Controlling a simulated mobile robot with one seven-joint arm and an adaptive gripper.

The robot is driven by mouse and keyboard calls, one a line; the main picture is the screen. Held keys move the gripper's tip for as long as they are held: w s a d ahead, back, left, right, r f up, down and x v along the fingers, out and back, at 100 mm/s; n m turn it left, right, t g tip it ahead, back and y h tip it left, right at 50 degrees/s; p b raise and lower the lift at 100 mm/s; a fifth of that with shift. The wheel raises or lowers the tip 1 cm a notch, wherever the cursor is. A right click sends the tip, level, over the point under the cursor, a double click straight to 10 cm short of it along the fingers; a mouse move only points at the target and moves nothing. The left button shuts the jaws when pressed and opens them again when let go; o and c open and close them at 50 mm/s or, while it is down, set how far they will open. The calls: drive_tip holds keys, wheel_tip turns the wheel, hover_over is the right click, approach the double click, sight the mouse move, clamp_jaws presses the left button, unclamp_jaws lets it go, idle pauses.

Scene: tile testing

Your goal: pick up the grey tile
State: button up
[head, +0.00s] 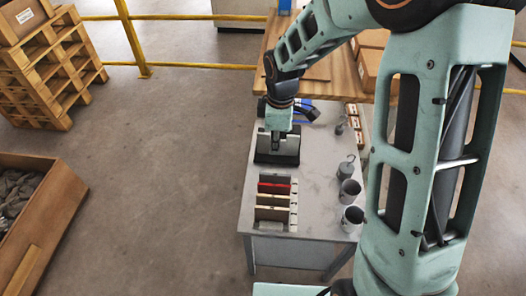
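My gripper (277,132) points down at a dark block-like stand (276,157) on the grey table (318,166). Its fingertips are small and partly hidden, so I cannot tell whether they are open, shut or holding something. A grey patch shows at the top of the stand beside the fingers; I cannot tell whether it is the grey tile. Nearer the front, a rack (293,206) holds a row of upright tiles: a brown one, a red one (274,187), and pale and brown ones. No tile in the rack is clearly grey.
Two grey cups (351,219) and a hooked weight (346,168) stand along the table's right side. A blue object (303,108) lies behind the stand. A wooden bench (335,75) with boxes is behind. My arm hides the right side.

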drive_tip(key=s+f+g, duration=0.1)
drive_tip(key=s, duration=0.2)
hover_over(275, 175)
wheel_tip(275, 175, down, 5)
drive_tip(key=shift+a+f+b, duration=0.1)
drive_tip(key=shift+a+b, duration=0.05)
drive_tip(key=shift+b, duration=0.25)
wheel_tip(275, 175, down, 6)
drive_tip(key=shift+w+r+b, duration=0.15)
drive_tip(key=shift+b, duration=0.25)
clamp_jaws()
drive_tip(key=shift+r, duration=0.1)
